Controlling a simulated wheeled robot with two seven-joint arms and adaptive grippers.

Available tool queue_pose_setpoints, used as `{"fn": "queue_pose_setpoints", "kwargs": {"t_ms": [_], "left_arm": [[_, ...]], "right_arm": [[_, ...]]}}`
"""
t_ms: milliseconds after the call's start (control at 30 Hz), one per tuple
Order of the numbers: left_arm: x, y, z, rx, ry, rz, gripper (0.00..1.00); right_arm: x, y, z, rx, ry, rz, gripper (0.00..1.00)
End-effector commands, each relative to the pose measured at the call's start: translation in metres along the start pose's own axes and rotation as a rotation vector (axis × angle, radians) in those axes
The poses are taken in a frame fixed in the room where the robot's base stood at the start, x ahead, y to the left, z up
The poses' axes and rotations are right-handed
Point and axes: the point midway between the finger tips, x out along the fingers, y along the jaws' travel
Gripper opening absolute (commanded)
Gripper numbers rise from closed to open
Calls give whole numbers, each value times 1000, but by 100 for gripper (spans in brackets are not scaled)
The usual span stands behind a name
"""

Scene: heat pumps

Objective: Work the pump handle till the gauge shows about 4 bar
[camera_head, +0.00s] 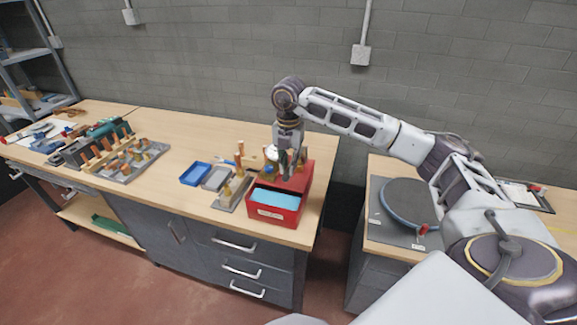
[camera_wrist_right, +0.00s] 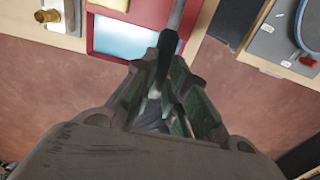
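The test pump is a red box (camera_head: 275,205) with pale blue water in its open tank, near the right end of the left bench. Its red tank rim and water (camera_wrist_right: 122,40) also show in the right wrist view. A small white round gauge (camera_head: 271,153) stands behind it; its reading is too small to tell. My right gripper (camera_head: 287,165) is above the pump. In the right wrist view, the pump handle (camera_wrist_right: 168,42), a grey rod with a black grip, runs between my right gripper's fingers (camera_wrist_right: 165,75), which look closed around the grip. My left gripper is out of view.
Blue and grey trays (camera_head: 196,174) and a rack with copper pieces (camera_head: 232,190) stand left of the pump. More fittings and tools lie further left. A gap separates this bench from the right one, which holds a round grey disc (camera_head: 408,203).

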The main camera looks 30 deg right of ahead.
Motion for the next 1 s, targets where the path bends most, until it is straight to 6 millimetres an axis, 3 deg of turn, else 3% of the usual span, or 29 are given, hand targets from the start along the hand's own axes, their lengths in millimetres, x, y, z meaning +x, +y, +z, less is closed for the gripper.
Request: {"fn": "queue_pose_setpoints", "kwargs": {"t_ms": [700,1000], "left_arm": [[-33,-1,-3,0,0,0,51],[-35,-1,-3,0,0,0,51]], "right_arm": [[-54,0,0,0,0,1,13],[-58,0,0,0,0,1,13]]}}
